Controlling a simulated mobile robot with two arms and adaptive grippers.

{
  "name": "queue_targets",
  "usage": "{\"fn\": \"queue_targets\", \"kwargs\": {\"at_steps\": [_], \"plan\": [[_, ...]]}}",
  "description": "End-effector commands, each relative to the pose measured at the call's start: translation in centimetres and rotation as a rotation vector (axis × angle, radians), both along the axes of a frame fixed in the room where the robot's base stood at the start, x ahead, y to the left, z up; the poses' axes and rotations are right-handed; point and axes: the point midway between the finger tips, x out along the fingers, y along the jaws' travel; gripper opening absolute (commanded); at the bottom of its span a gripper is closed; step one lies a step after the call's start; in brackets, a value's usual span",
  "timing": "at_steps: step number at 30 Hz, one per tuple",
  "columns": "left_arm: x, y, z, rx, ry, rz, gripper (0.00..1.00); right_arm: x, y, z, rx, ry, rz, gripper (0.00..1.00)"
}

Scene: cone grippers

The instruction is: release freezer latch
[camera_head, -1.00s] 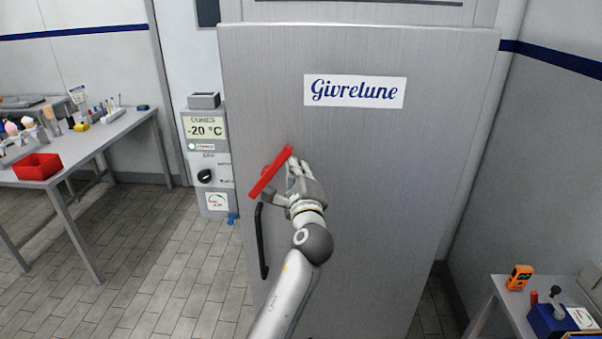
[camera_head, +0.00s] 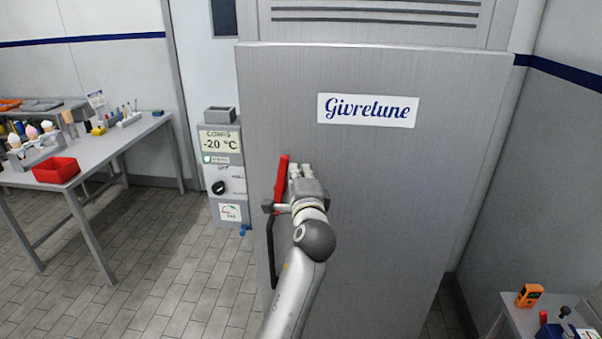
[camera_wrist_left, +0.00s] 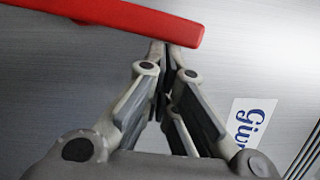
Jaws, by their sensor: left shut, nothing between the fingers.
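The freezer door (camera_head: 390,190) is a large grey metal panel with a "Givrelune" label, and it looks shut. The red latch lever (camera_head: 281,180) stands nearly upright near the door's left edge. It also crosses the top of the left wrist view (camera_wrist_left: 120,18). A black door handle (camera_head: 271,255) runs down below it. My left gripper (camera_head: 299,172) is right beside the lever on its right. Its fingertips (camera_wrist_left: 167,50) are shut with nothing between them, and they appear at the lever's edge; contact is hard to tell. My right gripper is not in view.
A control box (camera_head: 222,165) reading -20 °C stands left of the freezer. A table (camera_head: 110,150) with a red bin (camera_head: 55,170) and cones is at the far left. A small table at the lower right holds an orange device (camera_head: 529,296). The tiled floor between is clear.

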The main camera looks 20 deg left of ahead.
Motion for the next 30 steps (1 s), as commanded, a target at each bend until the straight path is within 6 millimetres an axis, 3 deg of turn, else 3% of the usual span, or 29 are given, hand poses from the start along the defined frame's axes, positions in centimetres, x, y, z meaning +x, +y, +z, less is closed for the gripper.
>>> {"fn": "queue_targets", "kwargs": {"at_steps": [11, 24, 30], "plan": [[0.0, 0.0, 0.3, 0.001, 0.000, 0.001, 0.00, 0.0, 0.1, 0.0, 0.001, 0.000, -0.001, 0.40], [0.0, 0.1, 7.9, 0.002, -0.005, 0.001, 0.00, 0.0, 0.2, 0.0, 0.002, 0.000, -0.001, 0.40], [0.0, 0.0, 9.8, 0.001, -0.002, 0.001, 0.00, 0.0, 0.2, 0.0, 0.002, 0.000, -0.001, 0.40]]}}
